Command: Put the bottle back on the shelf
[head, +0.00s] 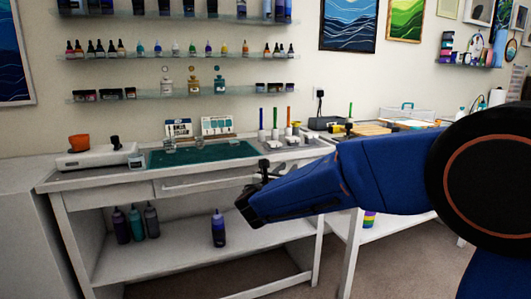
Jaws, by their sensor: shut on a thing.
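My gripper (260,179) is a small dark shape at the end of my blue arm, in front of the workbench's front edge. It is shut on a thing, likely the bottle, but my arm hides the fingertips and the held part. A dark blue bottle (218,230) stands upright on the bench's lower shelf (178,258), left of and below my gripper. I see a gap between it and my arm. Several more bottles (137,224) in purple, teal and grey stand together farther left on that shelf.
The bench top (105,178) above holds a white scale (92,159), an orange cup (79,143), a green mat (200,154) and colored sticks. Glass wall shelves (150,97) hold small bottles. The lower shelf has free room around the lone bottle. A second table stands right.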

